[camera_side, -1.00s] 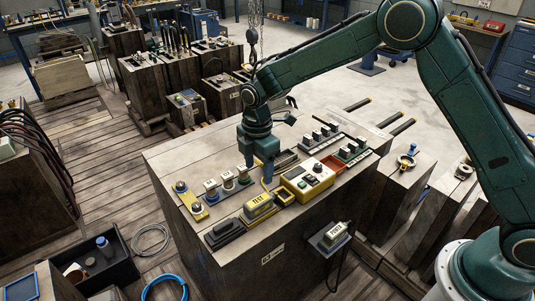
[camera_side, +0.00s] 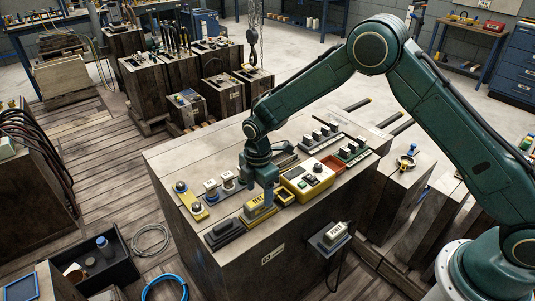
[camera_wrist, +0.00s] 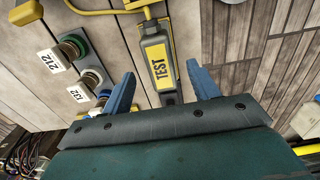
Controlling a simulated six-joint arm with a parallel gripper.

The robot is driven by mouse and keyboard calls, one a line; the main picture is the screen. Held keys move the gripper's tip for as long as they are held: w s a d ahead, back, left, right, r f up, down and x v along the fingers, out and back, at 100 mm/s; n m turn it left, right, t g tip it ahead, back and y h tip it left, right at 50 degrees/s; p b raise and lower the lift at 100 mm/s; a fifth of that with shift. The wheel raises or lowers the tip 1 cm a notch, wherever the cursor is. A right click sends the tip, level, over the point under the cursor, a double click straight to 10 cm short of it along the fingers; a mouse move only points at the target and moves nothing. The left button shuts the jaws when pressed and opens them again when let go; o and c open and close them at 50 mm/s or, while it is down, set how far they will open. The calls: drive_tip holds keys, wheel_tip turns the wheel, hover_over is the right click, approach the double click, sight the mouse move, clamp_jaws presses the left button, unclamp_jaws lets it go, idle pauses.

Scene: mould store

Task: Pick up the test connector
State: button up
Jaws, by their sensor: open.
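The test connector (camera_side: 257,208) is a yellow and grey block labelled TEST, lying on top of the large wooden block near its front edge. In the wrist view the test connector (camera_wrist: 160,62) lies between my two blue fingers, with gaps on both sides. A yellow cable runs from its far end. My gripper (camera_side: 266,198) is open and points down at the connector, hiding part of it in the side view. In the wrist view my gripper (camera_wrist: 166,92) shows its fingers apart and empty. I cannot tell how high the fingertips are above the block top.
A yellow control box (camera_side: 306,178) stands close on the right. A black connector (camera_side: 224,233) lies on the left. Numbered round connectors (camera_side: 211,189) stand behind left. Several small modules (camera_side: 321,135) sit behind right. The wooden block's top (camera_side: 182,154) is bare at back left.

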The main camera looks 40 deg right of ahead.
sight(259, 200)
drive_tip(key=shift+a+f, duration=0.1)
drive_tip(key=shift+f, duration=2.3)
drive_tip(key=c, duration=1.2)
drive_tip(key=shift+c, duration=0.2)
drive_tip(key=shift+r, duration=0.2)
wheel_tip(259, 200, up, 20)
drive_tip(key=shift+f, duration=0.15)
